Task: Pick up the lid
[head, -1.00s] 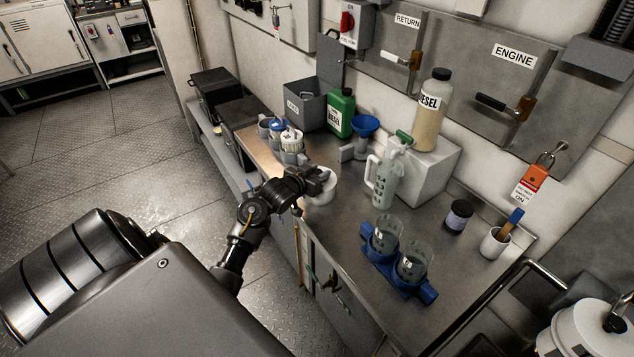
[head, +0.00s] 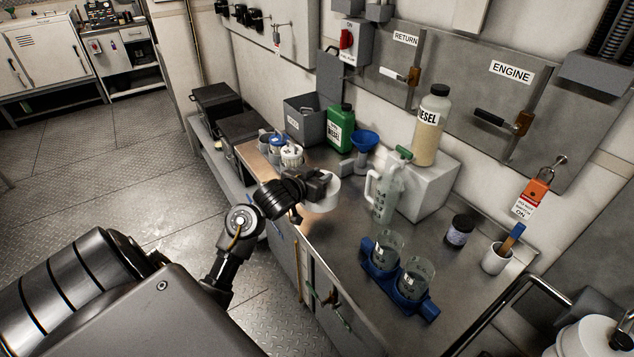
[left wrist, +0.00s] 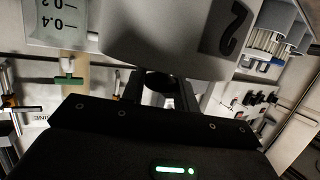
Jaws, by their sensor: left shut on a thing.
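A white round piece (head: 326,197), which I take to be the lid, is at the left front edge of the steel bench in the head view. My left gripper (head: 320,184) is shut on it from the left side. In the left wrist view its pale curved wall with a black mark (left wrist: 165,40) fills the top middle, between the fingers (left wrist: 163,85). Its far side is hidden, and whether it is clear of the bench is hard to tell. My right gripper is out of view.
A measuring jug (head: 384,190) stands right of the lid, with two glass beakers in a blue holder (head: 378,270) nearer. Small canisters (head: 291,155), a green jug (head: 340,128) and a blue funnel (head: 364,140) stand behind. The bench front between lid and beakers is bare.

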